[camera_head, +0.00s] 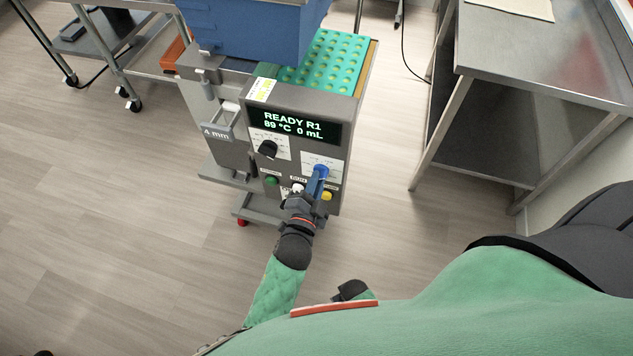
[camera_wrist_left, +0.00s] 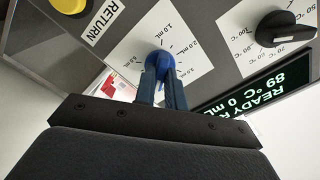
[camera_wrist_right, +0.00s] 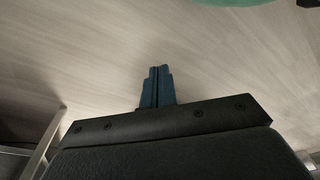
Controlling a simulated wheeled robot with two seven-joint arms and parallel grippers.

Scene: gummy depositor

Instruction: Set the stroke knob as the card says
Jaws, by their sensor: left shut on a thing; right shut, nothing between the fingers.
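The blue stroke knob (camera_wrist_left: 158,62) sits on a white scale plate (camera_wrist_left: 150,37) with mL marks. My left gripper (camera_wrist_left: 161,76) is shut on this knob, its blue fingers on either side. In the head view my left gripper (camera_head: 316,186) reaches the lower right of the machine's panel and hides part of it. The knob's pointer direction is hard to tell. A small yellow-and-white label (camera_head: 262,90) is on the panel's upper left corner; its text is too small to read. My right gripper (camera_wrist_right: 157,72) is shut and empty, over bare floor.
The display (camera_head: 296,125) reads READY R1, 89 °C, 0 mL. A black temperature knob (camera_head: 268,149), green button (camera_head: 271,181) and yellow button (camera_head: 327,196) are close by. A teal mould tray (camera_head: 335,62) is behind the panel. A steel table (camera_head: 545,62) stands right.

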